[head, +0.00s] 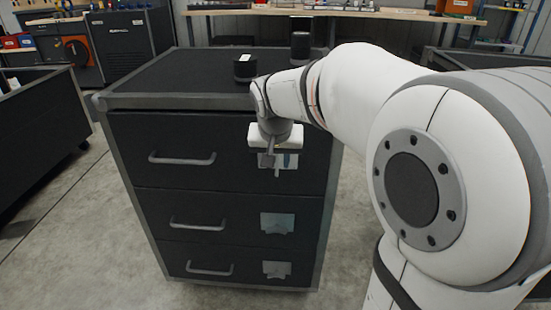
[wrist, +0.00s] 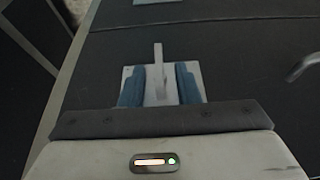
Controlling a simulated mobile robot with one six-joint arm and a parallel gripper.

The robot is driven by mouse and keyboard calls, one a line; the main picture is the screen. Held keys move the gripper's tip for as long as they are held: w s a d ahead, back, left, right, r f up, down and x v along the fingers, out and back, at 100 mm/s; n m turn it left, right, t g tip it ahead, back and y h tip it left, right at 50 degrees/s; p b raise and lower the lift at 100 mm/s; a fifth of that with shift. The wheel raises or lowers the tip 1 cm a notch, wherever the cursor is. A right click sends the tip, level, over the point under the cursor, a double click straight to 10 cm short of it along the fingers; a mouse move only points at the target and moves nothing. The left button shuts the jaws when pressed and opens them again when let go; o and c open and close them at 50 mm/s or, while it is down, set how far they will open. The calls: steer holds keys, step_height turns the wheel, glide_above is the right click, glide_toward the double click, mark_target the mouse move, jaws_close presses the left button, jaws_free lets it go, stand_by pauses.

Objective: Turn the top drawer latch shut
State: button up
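A dark cabinet (head: 222,122) has three drawers with grey bar handles, all looking closed. The top drawer (head: 165,130) has a pale latch plate at its right side, partly hidden by my gripper (head: 279,160). In the wrist view the latch's light grey lever (wrist: 158,58) stands out from its plate (wrist: 195,75). My gripper (wrist: 160,86) has its two blue fingers on either side of the lever, with visible gaps on both sides. It is open. Whether any finger touches the plate cannot be told.
Lower latch plates (head: 278,223) sit below on the other drawers. A black cylinder (head: 245,68) and a taller dark one (head: 300,47) stand on the cabinet top. A dark bin (head: 38,120) stands to the left. Concrete floor is free in front.

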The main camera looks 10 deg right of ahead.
steer(key=shift+c, duration=0.2)
jaws_close()
